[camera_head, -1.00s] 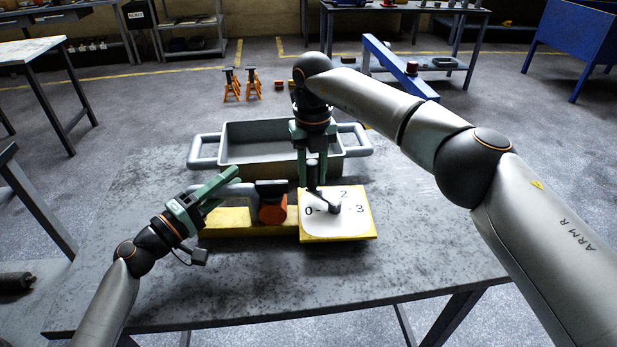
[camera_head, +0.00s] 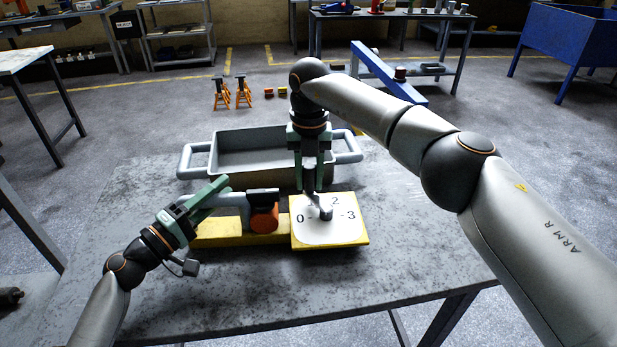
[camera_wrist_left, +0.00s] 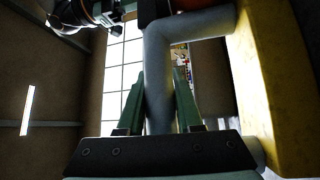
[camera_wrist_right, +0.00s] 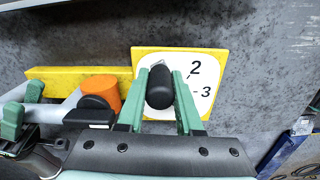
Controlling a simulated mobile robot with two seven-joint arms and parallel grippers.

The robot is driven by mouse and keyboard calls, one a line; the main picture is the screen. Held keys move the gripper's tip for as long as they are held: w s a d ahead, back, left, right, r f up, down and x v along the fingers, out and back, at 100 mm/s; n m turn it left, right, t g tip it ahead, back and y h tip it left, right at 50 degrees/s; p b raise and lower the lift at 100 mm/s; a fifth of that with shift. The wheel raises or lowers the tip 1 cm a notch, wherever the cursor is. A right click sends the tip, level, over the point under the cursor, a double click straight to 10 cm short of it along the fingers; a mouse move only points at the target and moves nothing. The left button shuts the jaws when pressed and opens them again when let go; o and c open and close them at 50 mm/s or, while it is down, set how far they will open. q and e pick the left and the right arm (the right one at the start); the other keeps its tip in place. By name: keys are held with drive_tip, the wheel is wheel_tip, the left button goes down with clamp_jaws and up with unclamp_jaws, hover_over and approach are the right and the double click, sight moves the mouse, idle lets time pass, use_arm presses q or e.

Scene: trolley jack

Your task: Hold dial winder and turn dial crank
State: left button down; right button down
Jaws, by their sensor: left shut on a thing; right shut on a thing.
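The dial winder has a yellow base (camera_head: 240,232), a grey bent handle (camera_head: 228,199), an orange cylinder (camera_head: 265,218) and a white dial plate (camera_head: 345,232) with numbers up to 3. My left gripper (camera_head: 220,188) is shut on the grey handle, which stands between its fingers in the left wrist view (camera_wrist_left: 157,85). The dial crank (camera_head: 325,211) runs from the dial's middle up and left to a black knob (camera_wrist_right: 160,88). My right gripper (camera_head: 313,184) points down from above and is shut on this knob. The gripper and crank partly hide the number 1.
The winder lies on a grey worktable (camera_head: 150,290). A grey tray (camera_head: 250,137) with side handles stands just behind it. The table's front and right are clear. Orange stands (camera_head: 232,93) and a blue beam (camera_head: 385,72) are beyond the table.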

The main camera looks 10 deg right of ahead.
use_arm(q)
drive_tip(key=shift+a, duration=0.1)
use_arm(e)
drive_tip(key=c, duration=0.8)
unclamp_jaws()
drive_tip(key=shift+w+d, duration=0.1)
drive_tip(key=shift+d, duration=0.1)
drive_tip(key=shift+c, duration=0.2)
drive_tip(key=shift+o, duration=1.3)
drive_tip(key=shift+a, duration=0.15)
wheel_tip(320, 180, up, 8)
drive_tip(key=shift+f, duration=0.2)
use_arm(q)
drive_tip(key=c, duration=0.5)
unclamp_jaws()
drive_tip(key=shift+s, duration=0.1)
